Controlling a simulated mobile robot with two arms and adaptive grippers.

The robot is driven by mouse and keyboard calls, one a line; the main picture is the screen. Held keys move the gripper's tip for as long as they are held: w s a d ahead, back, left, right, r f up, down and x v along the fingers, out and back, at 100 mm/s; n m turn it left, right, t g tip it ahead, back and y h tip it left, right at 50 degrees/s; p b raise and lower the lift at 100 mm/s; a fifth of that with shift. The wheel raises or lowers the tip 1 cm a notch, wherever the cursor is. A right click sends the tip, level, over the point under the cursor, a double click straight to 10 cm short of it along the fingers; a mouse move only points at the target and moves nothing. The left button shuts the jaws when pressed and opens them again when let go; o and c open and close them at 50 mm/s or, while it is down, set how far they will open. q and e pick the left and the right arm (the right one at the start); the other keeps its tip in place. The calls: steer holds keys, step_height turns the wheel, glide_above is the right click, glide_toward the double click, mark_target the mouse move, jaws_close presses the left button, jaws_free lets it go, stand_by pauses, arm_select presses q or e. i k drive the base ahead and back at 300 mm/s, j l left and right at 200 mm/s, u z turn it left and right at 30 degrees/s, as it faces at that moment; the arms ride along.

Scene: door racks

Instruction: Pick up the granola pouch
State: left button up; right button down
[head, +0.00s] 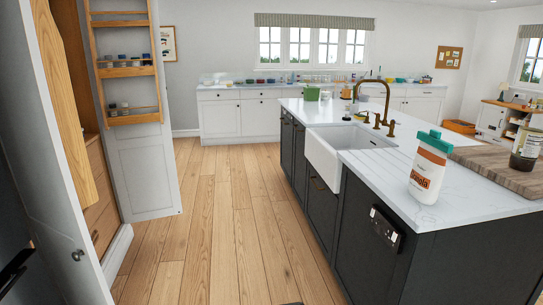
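The granola pouch (428,170) stands upright on the white worktop of the kitchen island (395,185), near its front right part. It is white with an orange band and orange lettering, and has a teal top. It stands just left of a wooden board and apart from the sink. Nothing is seen touching the pouch.
A wooden board (490,170) with a dark jar (525,150) lies right of the pouch. A white sink (325,160) and brass tap (387,100) are farther back. An open door with racks (128,115) stands at left. The wooden floor (215,235) between is clear.

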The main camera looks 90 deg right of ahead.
mark_target(426, 175)
steer(key=z, duration=3.8)
steer(key=i+l, duration=0.4)
steer(key=i, duration=0.15)
